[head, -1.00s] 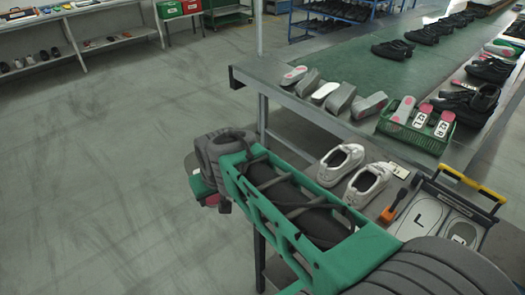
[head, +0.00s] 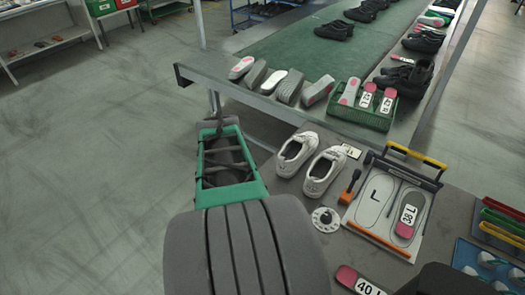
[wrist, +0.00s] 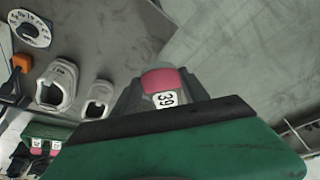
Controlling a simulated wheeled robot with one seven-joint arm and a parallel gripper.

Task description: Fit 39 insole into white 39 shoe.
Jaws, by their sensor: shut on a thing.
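My gripper (wrist: 160,92) is shut on the 39 insole (wrist: 163,80), which has a pink end and a white label reading 39. Most of the insole is hidden by the gripper. The white shoes (head: 297,152) (head: 323,174) stand side by side on the table in the head view, openings up. They also show in the wrist view (wrist: 57,87) (wrist: 97,99), left of my gripper and apart from it. Their size marks are too small to read. In the head view my arm hides the gripper's fingertips and the insole.
A board (head: 352,217) with a yellow handle holds a 38 insole (head: 409,215). A 40 insole (head: 359,281) lies in front. A green crate (head: 372,116) of insoles stands behind.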

